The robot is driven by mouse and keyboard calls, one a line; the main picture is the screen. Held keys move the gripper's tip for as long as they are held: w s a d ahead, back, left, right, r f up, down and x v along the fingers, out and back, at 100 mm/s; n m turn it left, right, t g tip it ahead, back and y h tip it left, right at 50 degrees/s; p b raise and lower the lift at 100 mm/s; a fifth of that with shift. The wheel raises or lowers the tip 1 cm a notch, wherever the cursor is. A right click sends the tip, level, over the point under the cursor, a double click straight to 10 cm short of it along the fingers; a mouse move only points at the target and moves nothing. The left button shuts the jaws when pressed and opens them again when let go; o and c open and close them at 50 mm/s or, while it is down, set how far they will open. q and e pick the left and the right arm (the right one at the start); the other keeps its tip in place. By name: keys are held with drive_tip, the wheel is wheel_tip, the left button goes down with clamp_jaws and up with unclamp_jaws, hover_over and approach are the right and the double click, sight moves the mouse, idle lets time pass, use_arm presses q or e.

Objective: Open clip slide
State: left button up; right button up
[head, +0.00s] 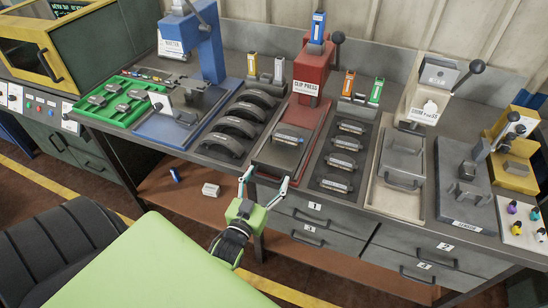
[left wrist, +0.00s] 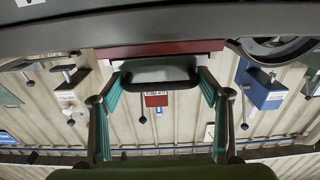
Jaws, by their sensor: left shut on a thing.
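The red clip press (head: 313,68), labelled "CLIP PRESS", stands at the back middle of the bench. Its grey clip slide (head: 274,157) lies at the front of the red base, near the bench's front edge, with a small silver and blue part (head: 289,137) on it. My left gripper (head: 264,184) is at the slide's front, its fingers spread to either side. In the left wrist view, the fingers (left wrist: 156,88) straddle the slide's dark handle (left wrist: 155,86) and are shut on the slide. The exact finger contact is hard to see. My right gripper is not in view.
Curved brake shoes (head: 236,128) lie in a dark tray left of the press. Several silver parts (head: 343,143) lie in a tray right of it. A blue press (head: 207,45) and a cream press (head: 426,95) stand farther out. Drawers (head: 320,212) are below the bench top.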

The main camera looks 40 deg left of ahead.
use_arm(q)
drive_tip(key=p+v, duration=0.1)
drive_tip(key=v, duration=0.3)
drive_tip(key=shift+s+d, duration=0.15)
drive_tip(key=shift+s, duration=0.1)
drive_tip(key=o, duration=1.3)
drive_tip(key=v, duration=1.2)
drive_tip(key=shift+f, duration=0.1)
